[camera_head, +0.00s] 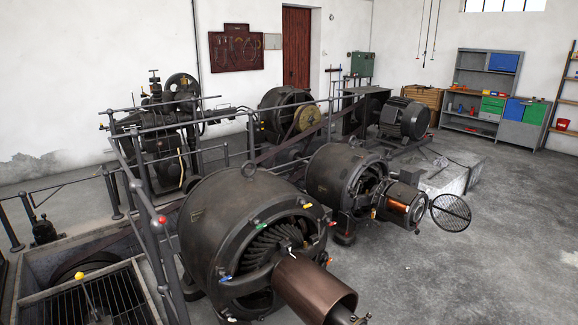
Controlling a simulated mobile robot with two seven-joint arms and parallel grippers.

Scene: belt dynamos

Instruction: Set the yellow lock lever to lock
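A lever with a yellow knob (79,275) stands at the lower left, over a metal grating. Its thin rod slants down and right to a small foot near the bottom edge. No lock or unlock marking can be read beside it, so I cannot tell its setting. A small yellow part (373,213) also shows on the middle dynamo; it is too small to make out. I cannot tell for sure which one is the lock lever. Neither of my grippers is in view.
A large dark dynamo (215,228) with a brown drum (312,288) fills the front middle. Grey railings (150,222) stand between it and the grating pit (110,292). A second dynamo (335,172) stands behind. The floor (470,270) at the right is clear.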

